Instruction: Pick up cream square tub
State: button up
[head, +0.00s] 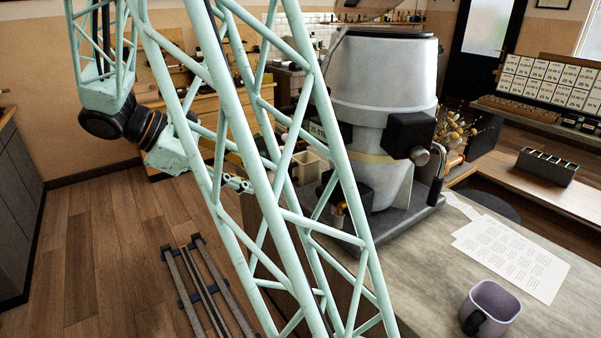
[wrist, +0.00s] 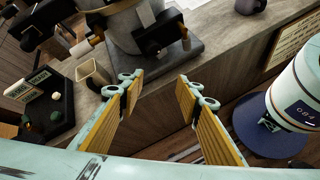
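The cream square tub (head: 306,167) stands near the counter edge left of the big grey machine, partly hidden behind my lattice arm in the head view. In the wrist view the cream tub (wrist: 93,76) is upper left, its open top showing, outside the finger gap. My gripper (wrist: 157,88) is open and empty, its yellow-padded fingers spread wide. In the head view my gripper (head: 238,184) is left of the tub and apart from it, partly behind the lattice.
The grey machine (head: 378,75) stands on a dark base beside the tub. A lavender mug (head: 492,308) and paper sheets (head: 512,255) lie on the counter at right. A dark tray with small items (wrist: 45,105) is left of the tub in the wrist view.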

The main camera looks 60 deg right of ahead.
jog(key=w+d+f+n+h+p, duration=0.1)
jog(key=w+d+f+n+h, duration=0.3)
jog(key=w+d+f, duration=0.4)
jog(key=w+d+f+n+g+h+p, duration=0.1)
jog(key=w+d+f+n+h+p, duration=0.1)
jog(key=w+d+f, duration=0.5)
jog(key=d+f+n+h, duration=0.1)
jog(key=d+f+h, duration=0.1)
jog(key=d, duration=0.3)
jog(key=shift+w+d+f+n, duration=0.4)
jog(key=shift+f, duration=0.5)
jog(key=shift+x, duration=4.3)
jog(key=shift+b+x, duration=0.6)
jog(key=shift+x, duration=2)
jog(key=shift+r, duration=0.1)
jog(key=shift+c, duration=0.8)
grip_shut()
